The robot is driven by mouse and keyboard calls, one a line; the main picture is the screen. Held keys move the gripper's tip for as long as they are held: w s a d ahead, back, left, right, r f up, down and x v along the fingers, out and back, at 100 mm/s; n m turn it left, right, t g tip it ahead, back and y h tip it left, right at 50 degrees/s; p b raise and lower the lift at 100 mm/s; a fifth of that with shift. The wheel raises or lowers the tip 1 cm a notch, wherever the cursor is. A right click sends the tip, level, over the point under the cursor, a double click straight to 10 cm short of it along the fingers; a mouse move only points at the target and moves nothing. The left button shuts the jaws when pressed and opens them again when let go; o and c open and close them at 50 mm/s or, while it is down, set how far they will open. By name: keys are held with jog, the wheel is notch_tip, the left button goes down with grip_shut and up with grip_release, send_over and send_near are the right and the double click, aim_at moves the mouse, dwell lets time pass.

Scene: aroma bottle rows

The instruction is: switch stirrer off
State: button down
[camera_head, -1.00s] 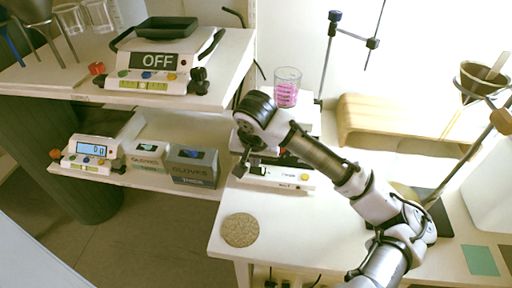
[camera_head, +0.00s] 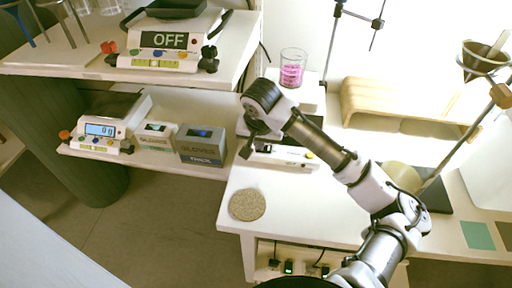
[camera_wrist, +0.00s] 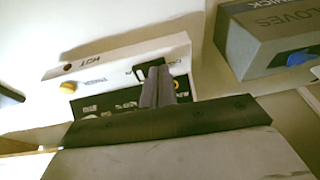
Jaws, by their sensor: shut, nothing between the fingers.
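The stirrer (camera_head: 296,158) is a white unit on the bench, partly hidden behind my arm. A glass beaker of pink contents (camera_head: 292,74) stands on it. In the wrist view the stirrer's front (camera_wrist: 120,58) appears upside down, with a yellow knob (camera_wrist: 67,87), dark label strips and a small black-and-white switch-like part (camera_wrist: 139,71). My gripper (camera_head: 246,151) is at the stirrer's left end in the head view. In the wrist view its shut, empty fingertips (camera_wrist: 158,80) overlap the front panel beside that part. I cannot tell whether they touch it. The switch's state is unclear.
A balance reading OFF (camera_head: 165,40) stands on the upper left shelf. A lit balance (camera_head: 100,130) and glove boxes (camera_head: 201,146) stand on the lower one. A cork mat (camera_head: 247,204) lies at the bench's front left. A wooden stand (camera_head: 400,105) is behind my arm.

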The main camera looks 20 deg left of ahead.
jog(key=shift+s+r, duration=0.1)
jog(key=shift+s, duration=0.15)
jog(key=shift+w+f, duration=0.2)
jog(key=shift+w, duration=0.1)
jog(key=shift+w+d+r, duration=0.1)
jog(key=shift+w+d, duration=0.05)
jog(key=shift+d, duration=0.25)
jog(key=shift+w+d+r, duration=0.1)
jog(key=shift+d, duration=0.3)
